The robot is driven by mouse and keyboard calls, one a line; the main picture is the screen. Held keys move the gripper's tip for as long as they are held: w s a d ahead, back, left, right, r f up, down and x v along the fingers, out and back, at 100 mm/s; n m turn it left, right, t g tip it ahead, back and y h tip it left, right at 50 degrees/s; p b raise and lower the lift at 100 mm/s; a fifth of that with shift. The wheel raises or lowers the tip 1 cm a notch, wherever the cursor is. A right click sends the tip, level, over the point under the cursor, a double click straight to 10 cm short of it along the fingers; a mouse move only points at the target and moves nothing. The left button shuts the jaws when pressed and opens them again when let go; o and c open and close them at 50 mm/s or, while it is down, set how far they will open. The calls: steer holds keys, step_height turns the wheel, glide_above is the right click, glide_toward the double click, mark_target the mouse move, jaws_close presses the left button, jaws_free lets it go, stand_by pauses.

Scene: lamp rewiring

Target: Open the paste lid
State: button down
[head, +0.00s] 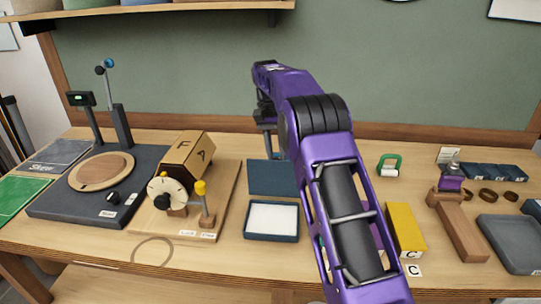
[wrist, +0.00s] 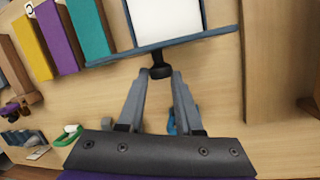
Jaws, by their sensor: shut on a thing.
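The paste box is a shallow dark blue tray (head: 272,236) with a white filling, on the bench left of my arm. Its blue lid (head: 273,178) is raised along the tray's far side, and the white filling is uncovered. In the wrist view the lid shows nearly edge-on as a blue bar (wrist: 205,38). My gripper (wrist: 160,80) is shut on a small black knob (wrist: 160,71) on the lid. In the head view my gripper (head: 270,150) is behind the lid, its tips partly hidden.
A yellow block (head: 405,230) lies right of my arm; purple (wrist: 60,38) and teal (wrist: 90,28) blocks lie beside it. A green-handled item (head: 390,165) stands farther back.

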steer(key=shift+w+a+f+g, duration=0.1)
steer(key=shift+a+f+g, duration=0.25)
steer(key=shift+f+g, duration=0.1)
steer(key=c, duration=0.7)
jaws_free()
steer(key=shift+a, duration=0.1)
steer(key=shift+c, duration=0.2)
steer(key=shift+o, duration=0.7)
steer(key=shift+w+r, duration=0.1)
steer(key=shift+r, duration=0.05)
steer(key=shift+d, duration=0.25)
steer(key=shift+a+r+t, duration=0.1)
steer(key=shift+r+t, duration=0.05)
steer(key=shift+t, duration=0.1)
